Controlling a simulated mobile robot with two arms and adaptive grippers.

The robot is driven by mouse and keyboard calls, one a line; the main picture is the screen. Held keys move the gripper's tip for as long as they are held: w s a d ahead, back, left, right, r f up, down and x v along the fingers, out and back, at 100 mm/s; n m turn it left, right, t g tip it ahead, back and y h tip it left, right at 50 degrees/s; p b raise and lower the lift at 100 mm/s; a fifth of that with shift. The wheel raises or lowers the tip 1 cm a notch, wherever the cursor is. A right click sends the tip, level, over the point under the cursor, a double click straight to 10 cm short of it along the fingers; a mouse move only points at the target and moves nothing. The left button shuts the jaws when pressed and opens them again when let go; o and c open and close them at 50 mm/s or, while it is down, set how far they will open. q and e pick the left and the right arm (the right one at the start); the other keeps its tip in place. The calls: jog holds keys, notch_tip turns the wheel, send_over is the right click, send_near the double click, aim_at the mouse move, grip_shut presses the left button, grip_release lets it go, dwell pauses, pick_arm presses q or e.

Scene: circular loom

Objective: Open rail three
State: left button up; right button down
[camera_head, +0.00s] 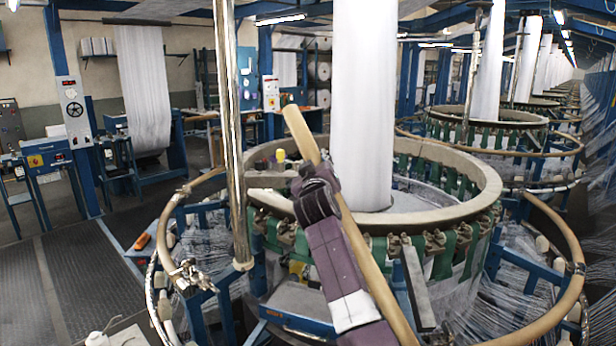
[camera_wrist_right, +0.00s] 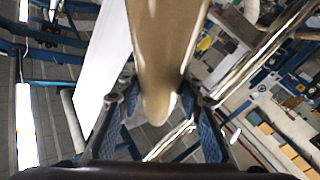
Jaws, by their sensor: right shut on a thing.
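A tan wooden rail (camera_head: 368,258) slants across the front of the loom, its upper end raised above the loom's ring and its lower end running out of the bottom of the head view. My right gripper (camera_head: 316,187) is shut on this rail near its upper part. In the right wrist view the rail (camera_wrist_right: 166,45) lies between the two fingers of my right gripper (camera_wrist_right: 158,100). Other curved tan rail sections circle the loom, one at the left (camera_head: 181,205) and one at the right (camera_head: 572,245). My left gripper is not in view.
The circular loom (camera_head: 445,207) with green straps and a white fabric tube (camera_head: 362,100) stands behind the rail. A shiny vertical post (camera_head: 232,130) is left of my right gripper. Dark floor (camera_head: 85,280) is open at the left. More looms stand at the right back.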

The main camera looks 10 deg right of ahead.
jog(key=shift+d, duration=0.5)
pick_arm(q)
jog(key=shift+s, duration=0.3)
pick_arm(e)
jog(key=shift+s, duration=0.1)
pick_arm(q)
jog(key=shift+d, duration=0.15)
pick_arm(e)
jog(key=c, duration=1.4)
grip_release()
jog(key=shift+r, duration=0.1)
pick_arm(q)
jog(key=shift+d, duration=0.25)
pick_arm(e)
jog(key=shift+o, duration=0.2)
